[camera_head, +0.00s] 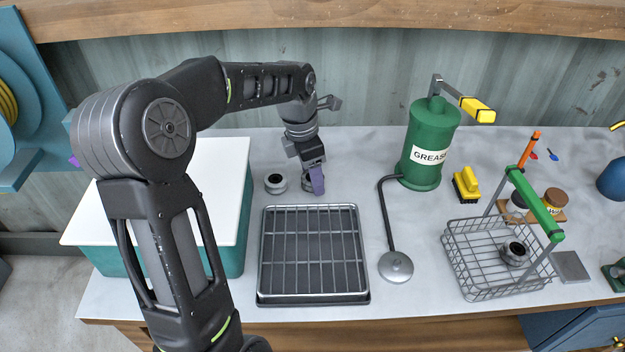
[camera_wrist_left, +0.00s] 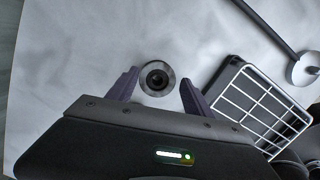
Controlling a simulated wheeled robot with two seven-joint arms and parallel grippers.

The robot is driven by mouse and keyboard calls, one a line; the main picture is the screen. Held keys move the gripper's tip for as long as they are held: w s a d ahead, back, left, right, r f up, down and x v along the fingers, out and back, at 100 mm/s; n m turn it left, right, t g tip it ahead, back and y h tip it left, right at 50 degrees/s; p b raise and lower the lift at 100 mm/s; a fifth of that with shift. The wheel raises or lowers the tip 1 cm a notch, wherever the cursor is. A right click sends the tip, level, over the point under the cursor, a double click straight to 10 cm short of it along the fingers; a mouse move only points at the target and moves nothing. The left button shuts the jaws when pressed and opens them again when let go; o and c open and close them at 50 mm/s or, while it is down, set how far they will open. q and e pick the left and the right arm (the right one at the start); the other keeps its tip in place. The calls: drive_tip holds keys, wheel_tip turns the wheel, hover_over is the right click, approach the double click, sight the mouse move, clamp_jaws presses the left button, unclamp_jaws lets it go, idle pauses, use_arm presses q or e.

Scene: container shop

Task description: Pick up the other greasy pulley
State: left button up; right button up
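In the left wrist view a pulley (camera_wrist_left: 157,79) lies between the two purple fingers of the left gripper (camera_wrist_left: 158,82), with gaps on both sides. The fingers are open and hold nothing. My right gripper is not in view.
A wire rack on a dark tray (camera_head: 313,297) is in front of the pulleys. A green grease canister (camera_head: 427,150) with a hose and round metal end (camera_head: 396,266) stands to the right. A white-topped teal box (camera_head: 215,165) is at left. A yellow brush (camera_head: 466,184) lies near the canister.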

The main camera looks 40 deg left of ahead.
use_arm(q)
drive_tip(key=c, duration=1.1)
drive_tip(key=shift+r, duration=0.15)
wheel_tip(320, 180, up, 10)
drive_tip(key=shift+f, duration=0.1)
idle(0.4)
